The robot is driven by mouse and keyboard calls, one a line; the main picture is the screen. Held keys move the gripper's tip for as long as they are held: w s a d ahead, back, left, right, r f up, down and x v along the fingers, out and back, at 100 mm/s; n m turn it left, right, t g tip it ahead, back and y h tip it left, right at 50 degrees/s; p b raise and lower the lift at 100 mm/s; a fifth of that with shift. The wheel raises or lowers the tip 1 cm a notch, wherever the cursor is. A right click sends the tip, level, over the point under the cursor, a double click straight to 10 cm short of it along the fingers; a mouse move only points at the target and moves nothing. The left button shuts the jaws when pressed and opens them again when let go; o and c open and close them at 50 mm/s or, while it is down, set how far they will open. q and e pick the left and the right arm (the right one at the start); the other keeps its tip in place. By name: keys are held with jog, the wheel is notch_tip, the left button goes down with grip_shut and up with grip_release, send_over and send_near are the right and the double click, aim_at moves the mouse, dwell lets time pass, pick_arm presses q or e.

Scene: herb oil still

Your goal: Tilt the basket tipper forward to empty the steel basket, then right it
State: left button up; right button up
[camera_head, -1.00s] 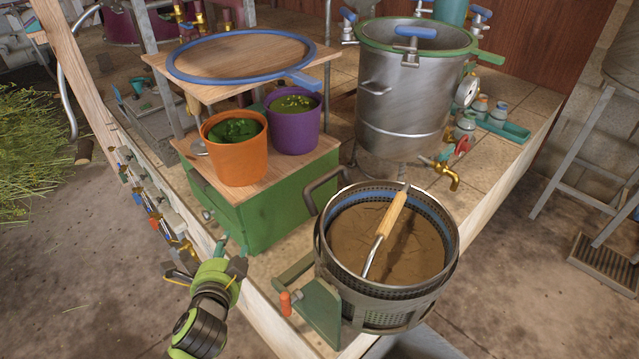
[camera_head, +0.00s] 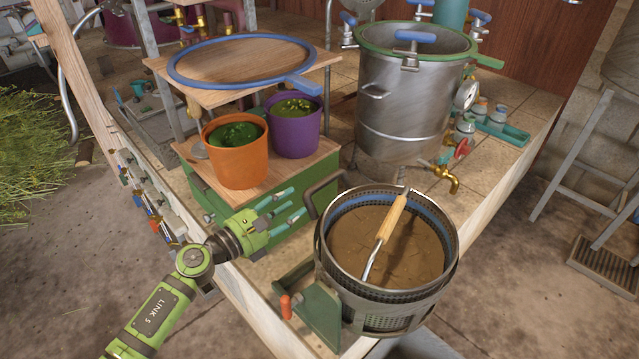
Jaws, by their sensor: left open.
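The steel basket (camera_head: 386,310) sits upright in the basket tipper at the front edge of the tiled bench. It is full of brown matter, and a wood-handled tool (camera_head: 391,222) lies across its top. The tipper has a green bracket (camera_head: 318,312) with a small orange knob (camera_head: 286,306) at its left, and a dark bar handle (camera_head: 322,189) rises behind the basket's left side. My left gripper (camera_head: 290,207) is open and empty, left of that handle and apart from it, in front of the green box. My right gripper is not in view.
The green box (camera_head: 215,198) carries an orange pot (camera_head: 236,168) and a purple pot (camera_head: 296,140). A steel still pot (camera_head: 400,115) with a brass tap (camera_head: 447,180) stands behind the basket. A blue ring (camera_head: 240,76) lies on the wooden shelf above.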

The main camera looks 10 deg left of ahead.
aim_at(320, 185)
pick_arm(q)
jog(key=x, duration=0.9)
jog(key=shift+w+d+p, duration=0.2)
jog(key=shift+w+p, duration=0.05)
jog(key=shift+p, duration=0.05)
jog(key=shift+c, duration=0.4)
grip_shut()
